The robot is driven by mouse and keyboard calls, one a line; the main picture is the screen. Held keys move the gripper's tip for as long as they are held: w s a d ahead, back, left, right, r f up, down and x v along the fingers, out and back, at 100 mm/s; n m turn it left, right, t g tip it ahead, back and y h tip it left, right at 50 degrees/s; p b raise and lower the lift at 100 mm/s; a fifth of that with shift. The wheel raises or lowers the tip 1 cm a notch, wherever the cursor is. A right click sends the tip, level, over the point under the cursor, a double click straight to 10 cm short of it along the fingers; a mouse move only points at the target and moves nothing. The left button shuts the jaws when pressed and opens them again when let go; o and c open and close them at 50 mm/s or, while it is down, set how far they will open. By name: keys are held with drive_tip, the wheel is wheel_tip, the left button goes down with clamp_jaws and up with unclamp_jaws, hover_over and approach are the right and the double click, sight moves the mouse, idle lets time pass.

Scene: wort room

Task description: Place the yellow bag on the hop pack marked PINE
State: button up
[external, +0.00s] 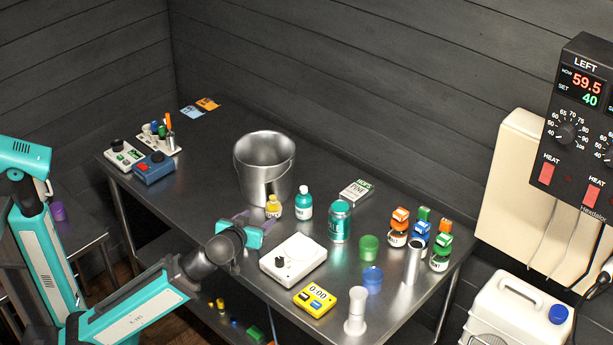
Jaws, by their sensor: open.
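The hop pack marked PINE (355,192) is a pale pack with a green HOPS band, lying on the steel table right of the steel bucket. A small yellow item with a pale label (273,206) stands in front of the bucket, left of a teal bottle. It is too small to tell whether it is the yellow bag; no other bag shows clearly. My gripper (259,218) is low over the table, just left of and nearer than the yellow item. Its fingers are apart, and I see nothing held. Whether a finger touches the yellow item cannot be told.
The steel bucket (264,165) rises behind the yellow item. A white scale (293,260) and yellow timer (315,299) lie in front. Several small bottles crowd the right end.

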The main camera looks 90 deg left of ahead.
sight(273, 206)
drive_tip(key=shift+s+d+r, duration=0.2)
drive_tip(key=shift+d, duration=0.2)
drive_tip(key=shift+o, duration=0.6)
drive_tip(key=shift+w+r, duration=0.1)
drive_tip(key=p, duration=0.3)
drive_tip(key=shift+w+a+r, duration=0.3)
drive_tip(key=shift+w+r, duration=0.05)
drive_tip(key=shift+w, duration=0.05)
drive_tip(key=w+a+g+h+p, duration=0.1)
drive_tip(key=w+a+p, duration=0.3)
drive_tip(key=p, duration=1.8)
drive_tip(key=shift+w+a+r+h+p, duration=0.2)
drive_tip(key=shift+w+a+h+p, duration=0.15)
drive_tip(key=shift+h, duration=0.25)
drive_tip(key=p, duration=0.5)
drive_tip(key=shift+s+a+f+h, duration=0.15)
drive_tip(key=shift+s+a+h, duration=0.1)
drive_tip(key=shift+a+h, duration=0.05)
drive_tip(key=shift+s+a+f+p, duration=0.1)
drive_tip(key=shift+s+a+p, duration=0.05)
drive_tip(key=shift+p, duration=1.1)
